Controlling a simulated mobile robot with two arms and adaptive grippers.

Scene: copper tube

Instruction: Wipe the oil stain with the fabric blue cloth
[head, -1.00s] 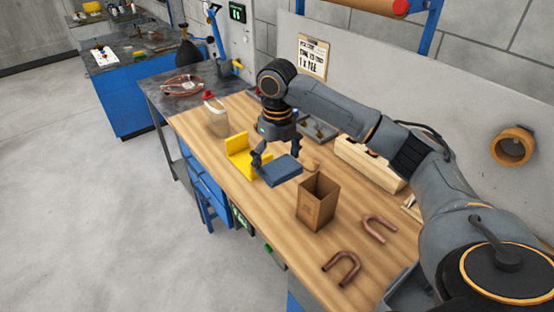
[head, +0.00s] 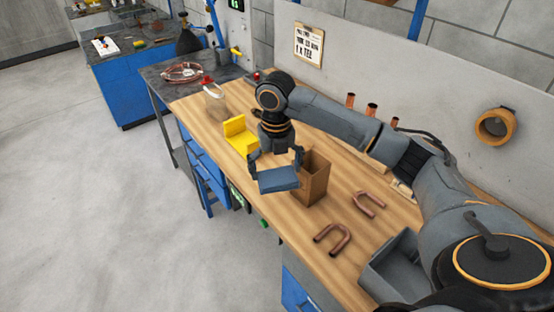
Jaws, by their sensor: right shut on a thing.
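The blue cloth (head: 278,180) is a folded flat pad held by my right gripper (head: 275,165), which is shut on it. The cloth is at the front edge of the wooden workbench (head: 285,230), just left of and in front of a brown cardboard box. I cannot tell whether it touches the bench top. No oil stain can be made out on the bench in this view; my right arm hides part of the back of the bench. My left gripper is not in view.
The open cardboard box (head: 313,180) stands close to the cloth. A yellow angled stand (head: 240,136) is to its left and a clear bottle with a red cap (head: 213,95) beyond. Copper U-tubes (head: 332,238) and a grey bin (head: 395,265) are at right.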

